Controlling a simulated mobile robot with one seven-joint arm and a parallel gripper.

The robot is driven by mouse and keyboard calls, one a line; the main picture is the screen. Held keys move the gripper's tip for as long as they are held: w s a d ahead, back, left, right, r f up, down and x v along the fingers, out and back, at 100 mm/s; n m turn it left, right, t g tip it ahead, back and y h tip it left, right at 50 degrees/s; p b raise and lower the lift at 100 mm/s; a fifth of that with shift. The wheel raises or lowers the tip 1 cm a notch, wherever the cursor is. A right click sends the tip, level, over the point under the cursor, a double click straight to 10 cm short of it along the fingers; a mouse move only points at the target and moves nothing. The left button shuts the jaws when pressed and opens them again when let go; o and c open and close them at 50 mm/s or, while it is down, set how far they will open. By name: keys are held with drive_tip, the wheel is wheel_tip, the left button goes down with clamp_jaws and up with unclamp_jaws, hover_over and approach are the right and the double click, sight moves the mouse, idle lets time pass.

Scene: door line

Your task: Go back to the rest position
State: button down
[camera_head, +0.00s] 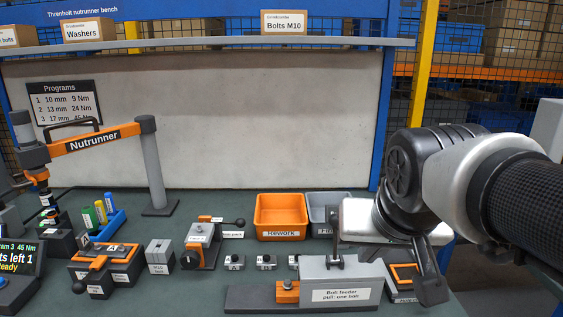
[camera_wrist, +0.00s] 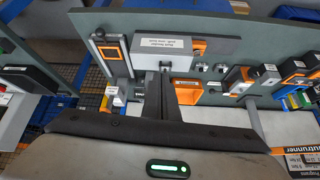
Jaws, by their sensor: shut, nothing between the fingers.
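My gripper (camera_head: 430,280) hangs at the right of the bench in the head view, its dark fingers pointing down near the bench's right edge. In the wrist view its fingers (camera_wrist: 163,72) are together with nothing between them. The grey bolt feeder (camera_head: 342,280), labelled "pull: one bolt", stands left of the gripper, apart from it as far as I can tell. The feeder also shows at the top of the wrist view (camera_wrist: 165,43). My forearm and wrist cover the bench's right back part.
The orange rework bin (camera_head: 280,216) and a grey bin (camera_head: 318,228) stand at the back. An orange-framed dark block (camera_head: 402,272) is close beside the gripper. The nutrunner arm (camera_head: 95,140) spans the left. Several fixtures stand at left front. A yellow post (camera_head: 424,60) rises behind.

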drive_tip(key=s+f+n+g, duration=0.1)
drive_tip(key=s+f, duration=0.3)
drive_tip(key=s, duration=0.3)
wheel_tip(320, 180, up, 19)
drive_tip(key=p, duration=1.9)
drive_tip(key=shift+s+a+f, duration=0.15)
drive_tip(key=shift+s+a, duration=0.05)
drive_tip(key=shift+a, duration=0.05)
drive_tip(key=shift+a, duration=0.1)
